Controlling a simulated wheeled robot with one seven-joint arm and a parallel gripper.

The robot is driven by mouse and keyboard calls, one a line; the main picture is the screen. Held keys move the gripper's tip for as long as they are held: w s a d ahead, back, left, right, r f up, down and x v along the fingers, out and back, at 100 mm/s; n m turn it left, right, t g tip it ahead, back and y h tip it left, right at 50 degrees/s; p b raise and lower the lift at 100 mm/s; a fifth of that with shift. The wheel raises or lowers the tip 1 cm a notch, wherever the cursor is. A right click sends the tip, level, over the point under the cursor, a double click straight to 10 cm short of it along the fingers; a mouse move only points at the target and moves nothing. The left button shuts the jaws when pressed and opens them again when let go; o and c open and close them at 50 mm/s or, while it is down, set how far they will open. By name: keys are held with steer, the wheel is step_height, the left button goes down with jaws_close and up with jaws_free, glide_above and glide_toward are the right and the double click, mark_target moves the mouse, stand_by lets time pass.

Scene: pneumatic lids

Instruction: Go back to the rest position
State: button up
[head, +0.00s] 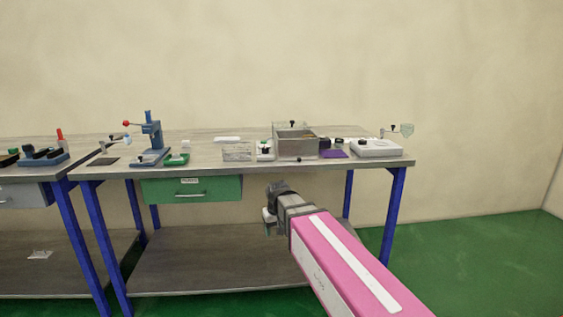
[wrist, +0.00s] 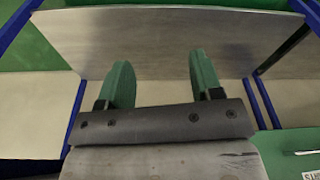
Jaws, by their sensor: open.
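My gripper (head: 268,222) is in front of the workbench in the head view, lower than the tabletop and at the end of my pink arm. In the wrist view my gripper (wrist: 160,82) shows two green fingers set well apart with nothing between them. The workbench (head: 200,172) has a grey top and blue legs. The gripper is apart from everything on it.
A green drawer (head: 160,190) hangs under the tabletop. On top stand a blue press (head: 151,138), a metal box (head: 297,148), a white device (head: 376,149) and a purple pad (head: 333,154). A lower shelf (head: 190,270) looks bare. Another bench adjoins at left.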

steer(key=s+d+f+m, duration=0.1)
steer(key=s+d+f, duration=0.4)
steer(key=d, duration=0.5)
steer(key=s+d+f+m+g, duration=0.1)
steer(key=s+d+f+m, duration=0.1)
steer(key=s+d+f, duration=0.3)
steer(key=d+f, duration=0.3)
steer(key=d, duration=0.2)
steer(key=shift+d+f+g+h, duration=0.25)
steer(key=shift+f+g+h, duration=0.05)
